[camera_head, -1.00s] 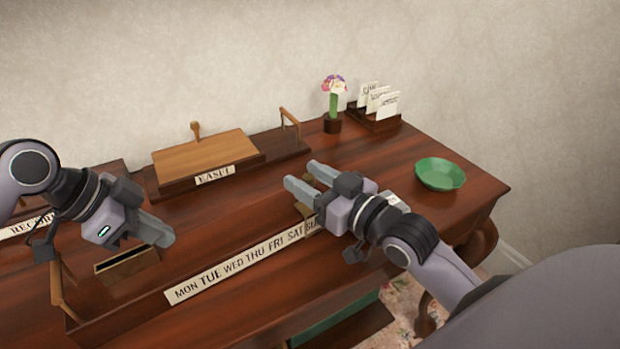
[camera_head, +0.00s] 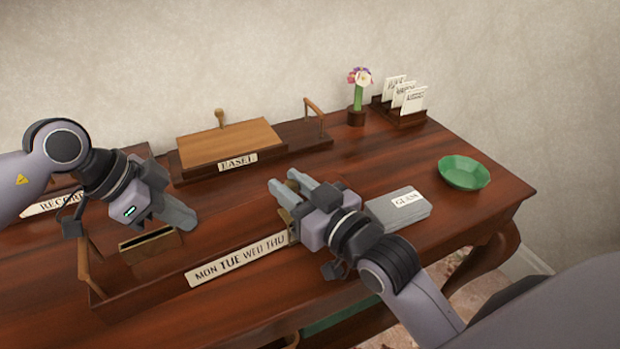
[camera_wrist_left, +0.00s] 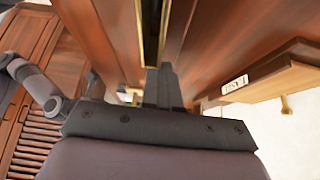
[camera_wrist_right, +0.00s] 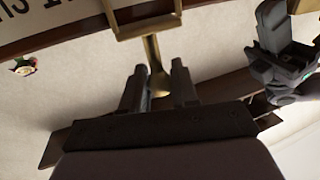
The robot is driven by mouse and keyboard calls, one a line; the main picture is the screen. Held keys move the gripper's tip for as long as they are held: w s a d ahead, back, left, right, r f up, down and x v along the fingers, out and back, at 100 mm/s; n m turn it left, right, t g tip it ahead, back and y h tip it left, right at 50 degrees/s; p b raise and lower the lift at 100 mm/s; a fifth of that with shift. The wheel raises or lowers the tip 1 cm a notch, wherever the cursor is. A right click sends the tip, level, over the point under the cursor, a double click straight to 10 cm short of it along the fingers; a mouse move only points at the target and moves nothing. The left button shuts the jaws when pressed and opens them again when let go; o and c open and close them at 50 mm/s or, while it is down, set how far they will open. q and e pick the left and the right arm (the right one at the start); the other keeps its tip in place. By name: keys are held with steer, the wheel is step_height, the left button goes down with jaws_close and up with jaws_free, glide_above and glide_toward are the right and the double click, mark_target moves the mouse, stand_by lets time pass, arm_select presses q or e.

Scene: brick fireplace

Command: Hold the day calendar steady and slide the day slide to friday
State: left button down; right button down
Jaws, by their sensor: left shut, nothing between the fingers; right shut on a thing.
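The day calendar (camera_head: 160,296) is a long dark wooden base with a pale strip (camera_head: 238,260); MON, TUE, WED and THU are readable. The brass day slide (camera_head: 294,229) stands just right of THU, partly hidden by my right gripper (camera_head: 287,190). In the right wrist view, the slide's frame (camera_wrist_right: 148,22) and its stem (camera_wrist_right: 155,60) show, with the stem between my fingers (camera_wrist_right: 157,80). Whatever day is in the frame is hidden. My left gripper (camera_head: 185,217) is shut and empty above the calendar's left part, beside a brass-rimmed slotted box (camera_head: 150,245).
A grey box labelled GLASS (camera_head: 400,209) lies right of my right gripper. A green bowl (camera_head: 464,173), a card rack (camera_head: 400,115) and a flower pot (camera_head: 356,117) stand farther back. The EASEL board (camera_head: 229,145) is behind the calendar. The right desk top is mostly clear.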

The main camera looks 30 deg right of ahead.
arm_select(q)
steer(key=shift+a+f, duration=0.1)
steer(key=shift+f, duration=0.05)
arm_select(e)
steer(key=shift+a+f, duration=0.1)
steer(key=shift+a, duration=0.05)
steer(key=c, duration=1)
jaws_free()
steer(key=shift+s, duration=0.1)
steer(key=v, duration=0.7)
steer(key=shift+s, duration=0.15)
arm_select(q)
step_height(320, 180, up, 6)
steer(key=p, duration=0.5)
arm_select(e)
step_height(320, 180, up, 5)
steer(key=shift+r, duration=0.15)
